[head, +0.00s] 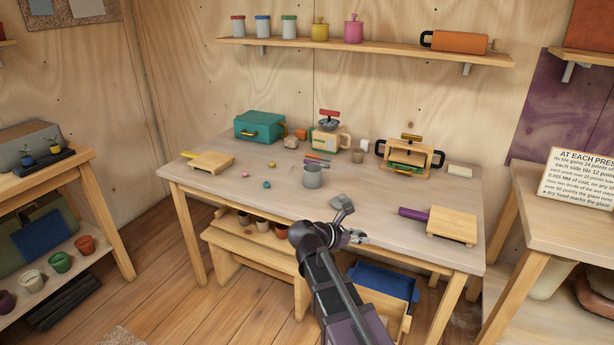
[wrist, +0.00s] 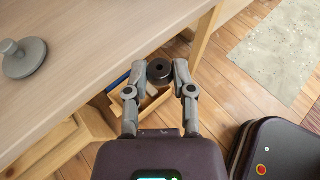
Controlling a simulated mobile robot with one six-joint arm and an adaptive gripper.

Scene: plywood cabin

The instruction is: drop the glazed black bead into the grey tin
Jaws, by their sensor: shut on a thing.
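The glazed black bead (wrist: 160,71), round with a dark hole, sits between the fingertips of my gripper (wrist: 159,75) in the wrist view. My gripper is shut on it, above the floor just off the table's front edge. In the head view my gripper (head: 352,236) is at that front edge, and I cannot make out the bead there. The grey tin (head: 312,177) stands upright near the middle of the table, up and to the left of my gripper. Its inside is mostly hidden from the head view. The tin is not in the wrist view.
A grey knobbed piece (head: 342,204) lies between my gripper and the tin; it also shows in the wrist view (wrist: 23,60). Small coloured beads (head: 267,184) lie left of the tin. A board with a purple handle (head: 452,225) is at the right.

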